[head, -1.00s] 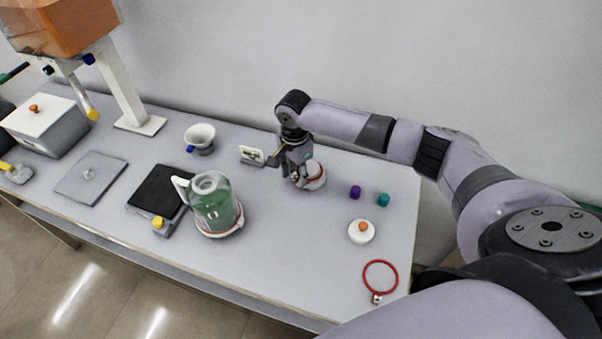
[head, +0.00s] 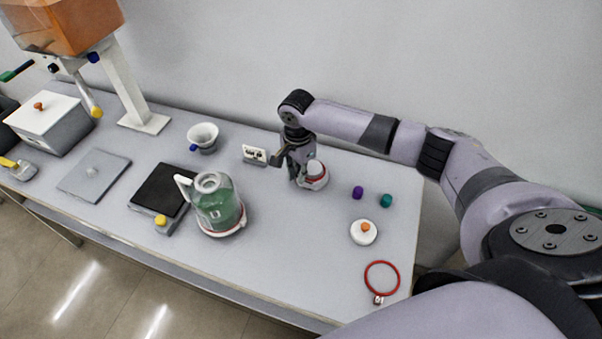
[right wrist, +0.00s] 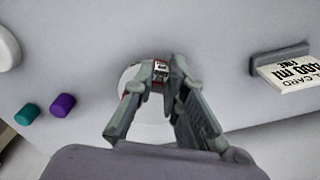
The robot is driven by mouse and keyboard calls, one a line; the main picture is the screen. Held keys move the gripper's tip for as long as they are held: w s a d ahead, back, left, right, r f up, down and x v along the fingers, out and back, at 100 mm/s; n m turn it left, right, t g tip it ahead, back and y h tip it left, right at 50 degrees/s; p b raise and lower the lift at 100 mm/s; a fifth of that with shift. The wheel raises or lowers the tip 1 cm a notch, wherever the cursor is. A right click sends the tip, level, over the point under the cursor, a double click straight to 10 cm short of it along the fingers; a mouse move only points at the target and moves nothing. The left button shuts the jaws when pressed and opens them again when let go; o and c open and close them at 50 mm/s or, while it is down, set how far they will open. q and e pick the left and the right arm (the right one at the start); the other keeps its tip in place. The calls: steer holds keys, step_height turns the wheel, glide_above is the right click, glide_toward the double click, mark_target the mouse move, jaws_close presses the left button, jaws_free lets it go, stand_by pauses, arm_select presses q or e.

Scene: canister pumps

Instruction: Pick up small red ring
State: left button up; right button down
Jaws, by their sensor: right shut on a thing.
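My right gripper (head: 301,179) is low over the back middle of the table, fingers pointing down beside a rounded white object (head: 317,168). A small red ring (head: 319,181) shows as a red band around that object. In the right wrist view the fingers (right wrist: 159,80) are shut on the ring's small pale tag or clasp (right wrist: 160,70). A bit of the red ring (right wrist: 126,92) shows beside it against the white object; the fingers hide the rest. A larger red ring (head: 367,277) with a metal tag lies flat at the front right. My left gripper is not in view.
A green-filled jug (head: 217,208) stands left of the gripper. A white card in a holder (head: 255,154) is close on the left. Purple (head: 358,192) and teal (head: 386,201) caps and a white lid with an orange knob (head: 364,232) lie to the right.

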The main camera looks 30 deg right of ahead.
step_height(320, 180, up, 20)
steer(key=b, duration=0.1)
stand_by(0.5)
